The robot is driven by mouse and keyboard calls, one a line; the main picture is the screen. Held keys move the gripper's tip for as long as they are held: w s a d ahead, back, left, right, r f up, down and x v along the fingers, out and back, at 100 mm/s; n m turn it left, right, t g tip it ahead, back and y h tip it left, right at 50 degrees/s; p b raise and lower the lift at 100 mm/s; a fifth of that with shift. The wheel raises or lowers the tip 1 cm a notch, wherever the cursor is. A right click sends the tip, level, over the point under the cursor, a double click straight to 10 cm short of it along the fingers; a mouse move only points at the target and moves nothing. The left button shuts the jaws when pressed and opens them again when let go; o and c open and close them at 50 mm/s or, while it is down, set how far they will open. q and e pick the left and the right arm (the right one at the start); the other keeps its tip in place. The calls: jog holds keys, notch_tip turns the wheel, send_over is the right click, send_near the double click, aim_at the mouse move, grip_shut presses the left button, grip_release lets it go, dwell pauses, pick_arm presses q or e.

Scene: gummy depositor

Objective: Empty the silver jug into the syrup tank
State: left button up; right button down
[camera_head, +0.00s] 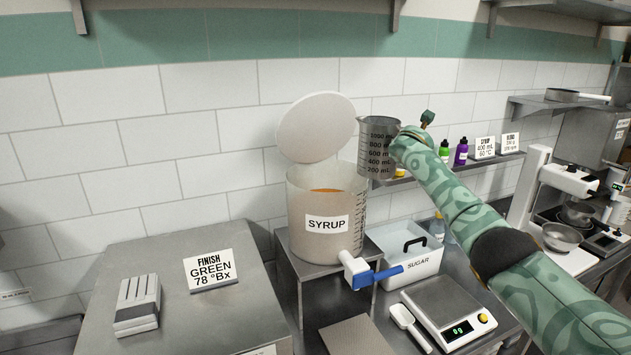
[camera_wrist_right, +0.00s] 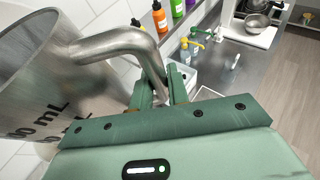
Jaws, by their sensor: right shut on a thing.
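The silver jug (camera_head: 379,150), marked with mL lines, is held upright in the air just right of and a little above the syrup tank's rim. My right gripper (camera_wrist_right: 162,92) is shut on the jug's handle (camera_wrist_right: 140,42); the jug also shows in the right wrist view (camera_wrist_right: 40,85). The syrup tank (camera_head: 325,240) is translucent, labelled SYRUP, and stands on a steel stand. Its white round lid (camera_head: 316,127) is raised open, and an amber liquid level shows inside. The jug's contents are hidden. My left gripper is not in view.
A blue-handled valve (camera_head: 375,276) sticks out from the tank's front. A sugar bin (camera_head: 408,252), a scale (camera_head: 449,308) and a white scoop (camera_head: 409,325) sit to the right. A FINISH sign (camera_head: 212,270) stands on the left steel surface. Bottles (camera_head: 461,152) line the wall shelf.

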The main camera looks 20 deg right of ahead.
jog(key=s+a, duration=0.3)
jog(key=s, duration=0.4)
jog(key=shift+s+a+r, duration=0.1)
dwell(0.5)
